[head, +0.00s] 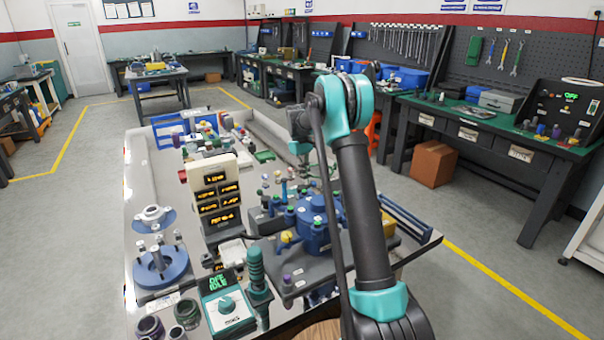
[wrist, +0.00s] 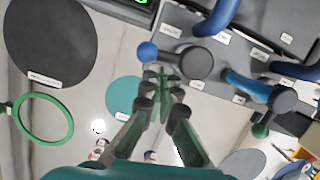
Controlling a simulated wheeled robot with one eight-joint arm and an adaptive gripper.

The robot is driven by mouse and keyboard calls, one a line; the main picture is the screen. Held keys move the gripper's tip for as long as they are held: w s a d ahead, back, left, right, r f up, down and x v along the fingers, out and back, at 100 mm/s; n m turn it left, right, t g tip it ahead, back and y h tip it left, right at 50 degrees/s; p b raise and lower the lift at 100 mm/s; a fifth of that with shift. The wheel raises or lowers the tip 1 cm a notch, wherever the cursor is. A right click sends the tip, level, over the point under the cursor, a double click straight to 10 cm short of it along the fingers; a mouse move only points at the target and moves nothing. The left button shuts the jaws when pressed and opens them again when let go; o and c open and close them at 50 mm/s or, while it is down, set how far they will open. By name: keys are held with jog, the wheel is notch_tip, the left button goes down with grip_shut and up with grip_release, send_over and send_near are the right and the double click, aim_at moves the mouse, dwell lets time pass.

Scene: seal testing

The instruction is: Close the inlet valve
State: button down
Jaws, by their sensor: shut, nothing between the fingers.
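My gripper (wrist: 160,78) is shut and empty in the wrist view, its fingertips just below a blue ball (wrist: 147,50). I cannot tell if they touch. The ball is on the end of a short dark handle joined to a round dark knob (wrist: 197,63). To its right is another dark round knob (wrist: 283,99) with a blue pipe or lever (wrist: 246,86). Small labels beside them are too small to read, so I cannot tell which part is the inlet valve. In the head view my gripper is small and partly behind my arm, over the bench's far middle.
In the head view a white bench (head: 140,215) holds a blue vessel (head: 314,228), a display tower (head: 216,192), a flanged blue fixture (head: 160,268) and a control box (head: 228,305). The wrist view shows a green ring (wrist: 42,118), a dark disc (wrist: 50,40) and a teal disc (wrist: 122,97).

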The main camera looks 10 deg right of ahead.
dwell(0.3)
jog(key=shift+s+d+f, duration=0.1)
jog(key=shift+s+d, duration=0.4)
jog(key=shift+s, duration=0.15)
